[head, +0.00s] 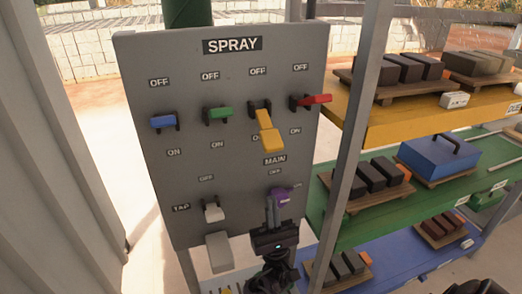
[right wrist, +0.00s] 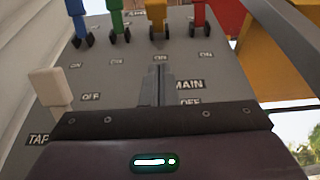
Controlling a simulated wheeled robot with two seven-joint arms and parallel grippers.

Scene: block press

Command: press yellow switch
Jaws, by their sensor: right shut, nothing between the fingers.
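The grey SPRAY panel (head: 150,90) stands upright in front of me. The yellow switch (head: 268,138) is in its upper row, third from the left, between OFF above and ON below. Its lever juts out and slopes downward; in the right wrist view its yellow part (right wrist: 159,16) is at the top edge. In the right wrist view the closed fingers (right wrist: 158,72) point toward the panel, apart from the yellow lever. My left gripper is not in view.
Blue (head: 163,122), green (head: 218,113) and red (head: 315,100) switches share the upper row. A white TAP switch (head: 213,212) is lower left. A metal post (head: 352,130) and shelves with dark blocks stand to the right. The panel between the two rows is mostly clear.

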